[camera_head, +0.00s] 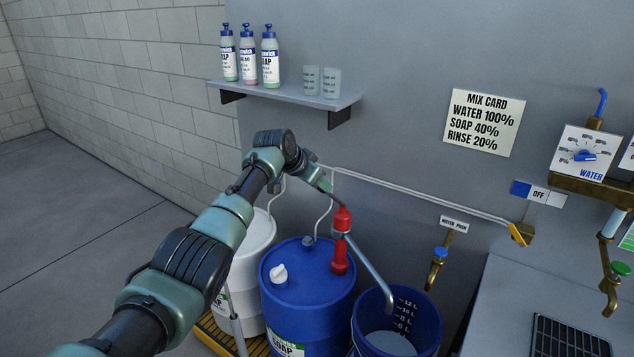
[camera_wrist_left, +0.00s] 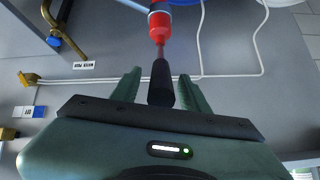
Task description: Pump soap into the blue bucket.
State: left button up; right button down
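The blue bucket (camera_head: 431,325) stands at lower centre right, with litre marks inside and pale liquid at its bottom. The blue soap drum (camera_head: 308,288) stands left of it. A red hand pump (camera_head: 341,262) rises from the drum, and its metal spout (camera_head: 372,266) ends over the bucket's opening. The pump's black handle (camera_wrist_left: 161,85) shows in the left wrist view. My left gripper (camera_head: 329,191) is at the pump's top. In the left wrist view, its fingers (camera_wrist_left: 159,80) stand open on both sides of the handle, with small gaps. My right gripper is not in view.
A pale drum (camera_head: 256,240) stands left of the soap drum. A shelf (camera_head: 290,94) above holds several bottles and cups. A water tap (camera_head: 439,256) is on the wall right of the bucket. A grey counter (camera_head: 500,300) with a grate fills the lower right.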

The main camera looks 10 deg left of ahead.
pick_arm(q)
jog(key=b+v, duration=0.2)
jog(key=v, duration=0.5)
jog(key=shift+s+r+b, duration=0.25)
jog(key=shift+r+b, duration=0.05)
